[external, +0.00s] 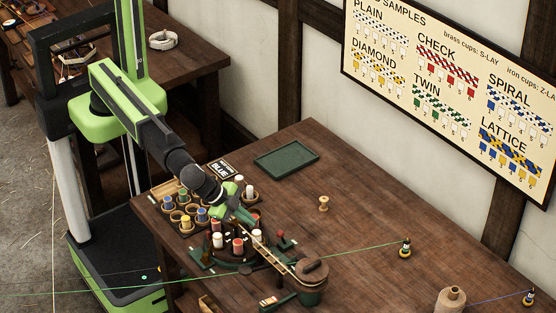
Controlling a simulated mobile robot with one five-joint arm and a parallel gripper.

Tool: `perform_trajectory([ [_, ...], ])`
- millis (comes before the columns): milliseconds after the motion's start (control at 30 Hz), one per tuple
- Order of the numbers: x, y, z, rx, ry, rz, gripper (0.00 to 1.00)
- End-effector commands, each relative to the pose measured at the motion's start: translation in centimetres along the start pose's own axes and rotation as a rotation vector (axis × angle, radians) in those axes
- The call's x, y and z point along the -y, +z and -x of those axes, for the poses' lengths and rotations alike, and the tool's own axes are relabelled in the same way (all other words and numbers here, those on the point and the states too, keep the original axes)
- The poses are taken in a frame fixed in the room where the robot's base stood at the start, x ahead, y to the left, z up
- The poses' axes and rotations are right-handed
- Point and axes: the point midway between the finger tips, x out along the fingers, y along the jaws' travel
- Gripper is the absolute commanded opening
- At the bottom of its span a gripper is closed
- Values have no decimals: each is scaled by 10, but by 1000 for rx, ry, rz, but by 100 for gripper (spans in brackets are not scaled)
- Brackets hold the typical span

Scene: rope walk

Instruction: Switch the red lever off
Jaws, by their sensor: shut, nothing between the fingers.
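A dark green braiding machine (240,263) with red and white spools stands near the table's front edge. A small dark red knob (281,237) shows at its right back side; it looks like the red lever, but its position is too small to read. My gripper (246,217) is shut and empty, pointing down over the back left of the machine. It is left of the red knob and apart from it in the picture. My arm and the spools partly hide the machine.
A tray of coloured spools (185,225) lies left of the machine. A lidded pot (312,272) stands at its right. A green tray (286,160), a wooden spool (323,203) and a bobbin (405,248) with green thread lie around. The table's middle right is mostly clear.

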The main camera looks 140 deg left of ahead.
Motion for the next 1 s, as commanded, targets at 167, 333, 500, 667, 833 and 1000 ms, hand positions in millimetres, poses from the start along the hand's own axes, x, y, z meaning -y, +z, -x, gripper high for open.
perform_trajectory([
  [167, -2, 1, -11, 1, 0, 0, 0],
  [333, -3, 3, -38, 1, 0, 1, 0],
  [500, -4, 4, -74, 2, 0, 1, 0],
  [667, -3, 2, -97, 1, 0, 0, 0],
  [833, 0, 0, -101, 1, 1, 0, 0],
  [1000, 0, 0, -100, 1, 1, 0, 0],
])
